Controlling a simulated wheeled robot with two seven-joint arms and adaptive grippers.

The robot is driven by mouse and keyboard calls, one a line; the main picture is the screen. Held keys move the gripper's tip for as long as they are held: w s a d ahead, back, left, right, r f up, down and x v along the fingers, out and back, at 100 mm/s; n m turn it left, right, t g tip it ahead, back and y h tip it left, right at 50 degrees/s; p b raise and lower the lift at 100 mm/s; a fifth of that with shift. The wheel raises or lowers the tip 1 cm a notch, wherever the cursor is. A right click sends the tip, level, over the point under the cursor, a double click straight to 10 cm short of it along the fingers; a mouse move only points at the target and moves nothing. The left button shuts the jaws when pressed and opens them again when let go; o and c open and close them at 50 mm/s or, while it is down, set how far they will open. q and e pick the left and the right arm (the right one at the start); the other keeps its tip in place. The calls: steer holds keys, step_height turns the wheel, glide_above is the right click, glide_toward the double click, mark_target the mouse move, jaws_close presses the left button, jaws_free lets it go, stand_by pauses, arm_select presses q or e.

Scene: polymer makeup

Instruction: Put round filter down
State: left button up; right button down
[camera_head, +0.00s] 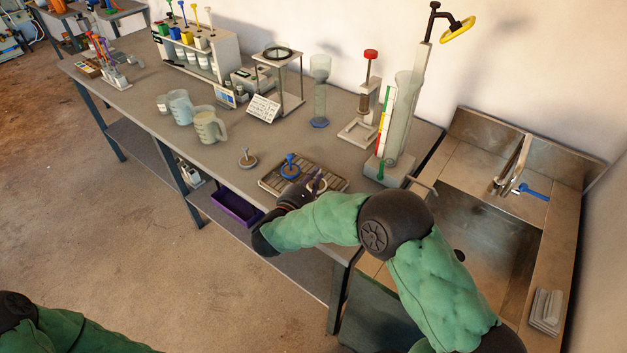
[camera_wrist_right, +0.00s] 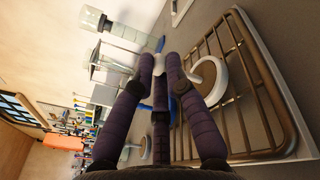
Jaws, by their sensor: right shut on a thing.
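My right gripper (camera_wrist_right: 160,68) is shut on the handle of a pale round filter (camera_wrist_right: 208,80). In the head view this filter (camera_head: 318,185) shows at the right part of the drying rack (camera_head: 273,184), partly hidden by my gripper. Its disc is over the rack's bars (camera_wrist_right: 250,90), but I cannot tell whether it touches them. A filter with a blue handle (camera_head: 290,168) is on the rack to its left. A grey round filter (camera_head: 247,160) stands on the bare tabletop left of the rack. My left gripper is out of view.
A tall cylinder stand (camera_head: 388,172) rises behind the rack, with the sink (camera_head: 470,230) to its right. Beakers (camera_head: 208,126) and a glass cylinder (camera_head: 320,95) stand farther back. The tabletop left of the rack is mostly clear.

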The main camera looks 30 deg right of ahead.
steer(key=shift+r, duration=0.1)
steer(key=c, duration=1.3)
jaws_free()
steer(key=shift+o, duration=0.2)
steer(key=shift+s+a, duration=0.1)
steer(key=shift+a, duration=0.05)
steer(key=p+v, duration=0.1)
steer(key=v, duration=1)
steer(key=shift+s+a, duration=0.15)
steer(key=shift+a, duration=0.15)
